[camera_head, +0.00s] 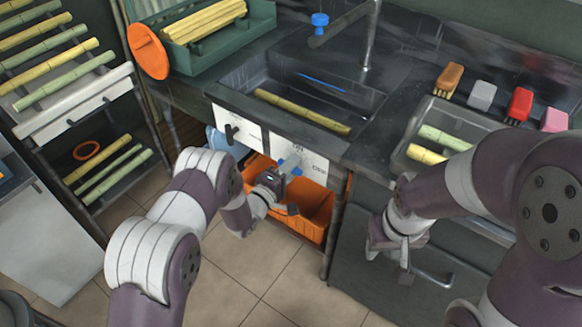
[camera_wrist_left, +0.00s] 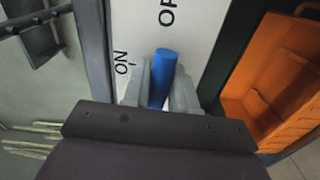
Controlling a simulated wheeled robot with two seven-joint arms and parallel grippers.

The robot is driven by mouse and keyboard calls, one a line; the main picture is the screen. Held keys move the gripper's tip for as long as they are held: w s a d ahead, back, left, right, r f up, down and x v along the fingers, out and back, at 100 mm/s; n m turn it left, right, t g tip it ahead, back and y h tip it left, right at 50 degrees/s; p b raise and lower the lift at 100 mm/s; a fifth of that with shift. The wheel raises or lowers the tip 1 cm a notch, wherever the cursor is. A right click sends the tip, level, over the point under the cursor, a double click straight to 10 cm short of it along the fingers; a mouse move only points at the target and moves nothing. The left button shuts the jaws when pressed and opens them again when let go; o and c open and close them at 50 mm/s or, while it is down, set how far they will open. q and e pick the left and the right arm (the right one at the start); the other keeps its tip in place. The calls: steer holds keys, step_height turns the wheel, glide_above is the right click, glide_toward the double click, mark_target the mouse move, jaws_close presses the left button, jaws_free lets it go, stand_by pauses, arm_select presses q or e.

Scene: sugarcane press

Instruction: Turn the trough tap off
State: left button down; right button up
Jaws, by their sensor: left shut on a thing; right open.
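The blue tap handle (camera_wrist_left: 161,78) stands out from a white panel (camera_wrist_left: 205,25) marked ON and, partly cut off, OF. In the left wrist view it lies between the two grey fingers of my left gripper (camera_wrist_left: 160,88), which is shut on it. In the head view my left gripper (camera_head: 284,172) is at the white panel on the front of the sink trough (camera_head: 342,91), and the blue handle (camera_head: 291,161) shows just beyond it. My right gripper (camera_head: 390,258) is open and empty, in front of the dark cabinet at right.
An orange bin (camera_head: 316,207) stands under the trough, close to my left gripper. A second panel with a dark handle (camera_head: 231,133) is to the left.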

arm_select(q)
steer(key=shift+n, duration=0.3)
stand_by(0.4)
steer(key=c, duration=1.1)
jaws_free()
steer(key=shift+o, duration=0.2)
steer(key=p+v, duration=0.1)
steer(key=v, duration=1.1)
steer(key=shift+s+a, duration=0.2)
steer(key=shift+s, duration=0.15)
